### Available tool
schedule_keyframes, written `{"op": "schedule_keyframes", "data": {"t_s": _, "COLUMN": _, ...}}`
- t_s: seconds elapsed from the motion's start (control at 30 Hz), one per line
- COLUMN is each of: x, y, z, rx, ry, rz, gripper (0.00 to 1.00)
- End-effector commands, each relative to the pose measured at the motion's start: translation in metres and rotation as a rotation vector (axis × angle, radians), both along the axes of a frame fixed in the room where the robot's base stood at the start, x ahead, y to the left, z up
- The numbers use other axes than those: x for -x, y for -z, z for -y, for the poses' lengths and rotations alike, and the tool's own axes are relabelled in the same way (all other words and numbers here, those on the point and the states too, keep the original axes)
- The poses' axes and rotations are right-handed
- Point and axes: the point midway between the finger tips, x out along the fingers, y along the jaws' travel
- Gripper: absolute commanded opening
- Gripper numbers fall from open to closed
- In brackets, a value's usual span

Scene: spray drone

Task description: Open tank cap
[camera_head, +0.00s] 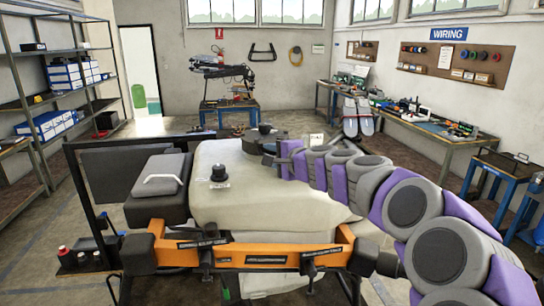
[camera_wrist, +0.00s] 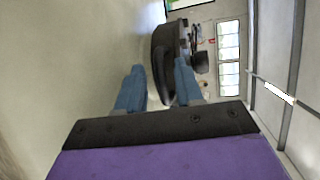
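The pale tank (camera_head: 245,195) lies in front of me in the orange frame of the drone. A large round black cap (camera_head: 262,135) sits at the tank's far top edge; it also shows in the wrist view (camera_wrist: 168,38). My gripper (camera_head: 274,150) is at this cap. In the wrist view my gripper's two blue fingers (camera_wrist: 159,70) stand apart, one on each side of the cap's raised black grip. A small gap shows at the left finger; whether the right finger touches is unclear. My arm hides part of the tank's right side.
A smaller black knob (camera_head: 219,173) stands on the tank's left part. A dark grey block with a pale handle (camera_head: 163,180) is beside the tank. Shelves (camera_head: 60,90) stand at left, and a workbench (camera_head: 430,130) runs along the right wall.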

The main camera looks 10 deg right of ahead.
Motion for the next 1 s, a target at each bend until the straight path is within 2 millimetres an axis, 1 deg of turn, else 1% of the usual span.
{"op": "schedule_keyframes", "data": {"t_s": 0.23, "x": -0.0006, "y": 0.0001, "z": 0.0005, "rx": 0.0, "ry": 0.0, "rz": 0.0, "gripper": 0.36}}
{"op": "schedule_keyframes", "data": {"t_s": 0.6, "x": -0.0006, "y": 0.0005, "z": -0.0004, "rx": 0.0, "ry": -0.001, "rz": -0.001, "gripper": 0.01}}
{"op": "schedule_keyframes", "data": {"t_s": 1.0, "x": -0.0005, "y": 0.0016, "z": -0.0019, "rx": 0.0, "ry": -0.003, "rz": -0.003, "gripper": 0.0}}
